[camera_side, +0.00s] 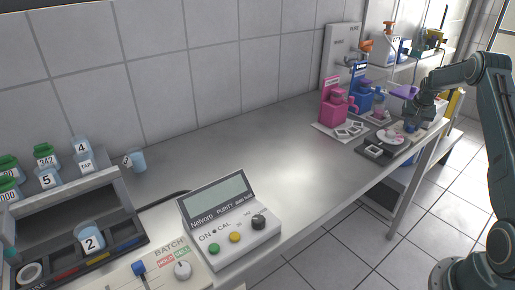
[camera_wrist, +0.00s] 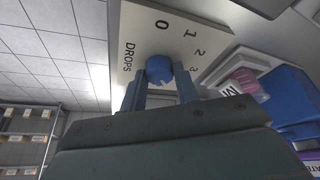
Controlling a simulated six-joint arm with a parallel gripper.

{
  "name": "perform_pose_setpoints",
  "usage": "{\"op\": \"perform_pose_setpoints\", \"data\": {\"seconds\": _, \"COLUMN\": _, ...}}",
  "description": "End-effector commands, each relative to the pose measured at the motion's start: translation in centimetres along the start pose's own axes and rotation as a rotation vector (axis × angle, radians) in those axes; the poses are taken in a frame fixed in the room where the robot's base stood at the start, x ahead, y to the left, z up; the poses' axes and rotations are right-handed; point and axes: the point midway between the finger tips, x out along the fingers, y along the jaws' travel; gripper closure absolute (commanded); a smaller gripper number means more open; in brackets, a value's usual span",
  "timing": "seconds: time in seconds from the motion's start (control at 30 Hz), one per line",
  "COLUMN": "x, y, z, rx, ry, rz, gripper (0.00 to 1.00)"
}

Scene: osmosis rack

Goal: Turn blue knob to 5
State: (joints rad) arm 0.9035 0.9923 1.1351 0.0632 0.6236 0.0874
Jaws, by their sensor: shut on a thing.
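In the wrist view the blue knob (camera_wrist: 160,71) sits on a pale panel (camera_wrist: 201,19) printed with "DROPS" and the numbers 0, 1, 2 and 3. The 0 is closest to the knob along the upper side of the picture. My gripper (camera_wrist: 161,77) has one finger on each side of the knob and is shut on it. The 5 mark and the rest of the scale are hidden, and I cannot make out a pointer on the knob. In the side view my gripper (camera_side: 412,115) is small at the far right end of the bench, with the knob hard to see.
A pink device (camera_side: 334,103) and a blue device (camera_side: 361,98) stand left of my gripper. A dark tray (camera_side: 372,151) lies near the bench's front edge. A purity meter (camera_side: 232,232) and a bottle rack (camera_side: 125,205) are far off. The middle of the bench (camera_side: 250,150) is clear.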

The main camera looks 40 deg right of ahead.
Motion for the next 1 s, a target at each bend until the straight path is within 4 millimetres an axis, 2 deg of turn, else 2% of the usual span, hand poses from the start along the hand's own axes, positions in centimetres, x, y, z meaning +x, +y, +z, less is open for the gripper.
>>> {"op": "perform_pose_setpoints", "data": {"seconds": 0.5, "x": 0.06, "y": -0.35, "z": -0.03, "rx": 0.306, "ry": 0.000, "rz": 0.127, "gripper": 0.93}}
{"op": "perform_pose_setpoints", "data": {"seconds": 1.0, "x": 0.10, "y": -0.32, "z": 0.02, "rx": 0.350, "ry": -0.002, "rz": 0.146, "gripper": 0.93}}
